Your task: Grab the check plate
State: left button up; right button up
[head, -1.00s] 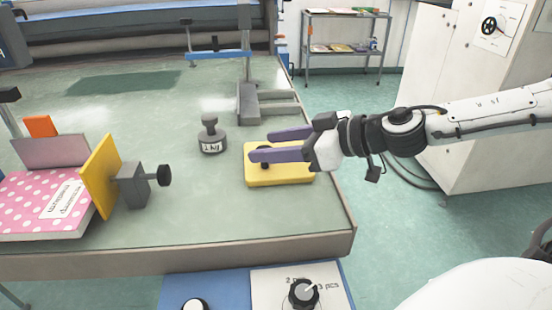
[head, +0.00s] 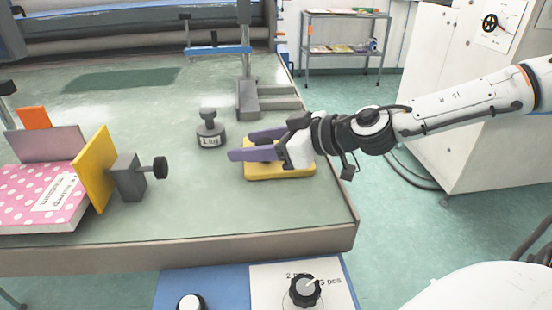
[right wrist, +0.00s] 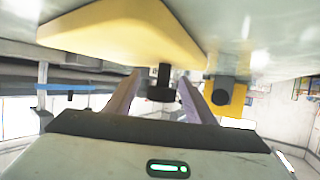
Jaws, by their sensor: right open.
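The check plate, a flat yellow plate (head: 272,173), lies on the green table near its right edge. My right gripper (head: 242,146) is open and reaches over it from the right, with its purple fingertips past the plate's left edge. In the right wrist view the yellow plate (right wrist: 125,30) fills the top, and its black knob (right wrist: 161,90) stands between the two spread fingers (right wrist: 159,78). The knob is hidden in the head view. I cannot tell whether a finger touches it. My left gripper is out of view.
A grey 1 kg weight (head: 210,130) stands just left of the fingertips. A grey metal stand (head: 247,98) is behind. An upright yellow plate (head: 97,168) with a grey knobbed block (head: 131,178) and a pink dotted book (head: 22,195) are at left. The table's front middle is clear.

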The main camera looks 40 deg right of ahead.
jog(key=shift+w+a+f, duration=0.15)
jog(key=shift+w+a, duration=0.1)
jog(key=shift+w, duration=0.1)
grip_shut()
